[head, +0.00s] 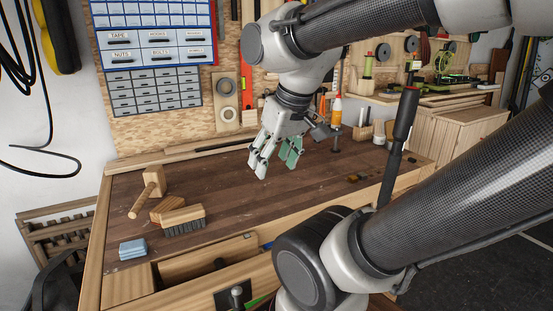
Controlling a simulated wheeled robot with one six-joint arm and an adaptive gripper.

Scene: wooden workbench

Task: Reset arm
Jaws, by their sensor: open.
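My gripper (276,160) hangs from my arm above the middle of the wooden workbench (240,210). Its fingers point down and are spread apart, and nothing shows between them. My arm reaches in from the right and hides part of the bench's right side.
A wooden mallet (152,187), a brush (183,218) and a blue block (133,249) lie on the left of the bench. An open drawer (210,257) is at the front. Bottles (337,112) stand at the back. The middle of the benchtop is clear.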

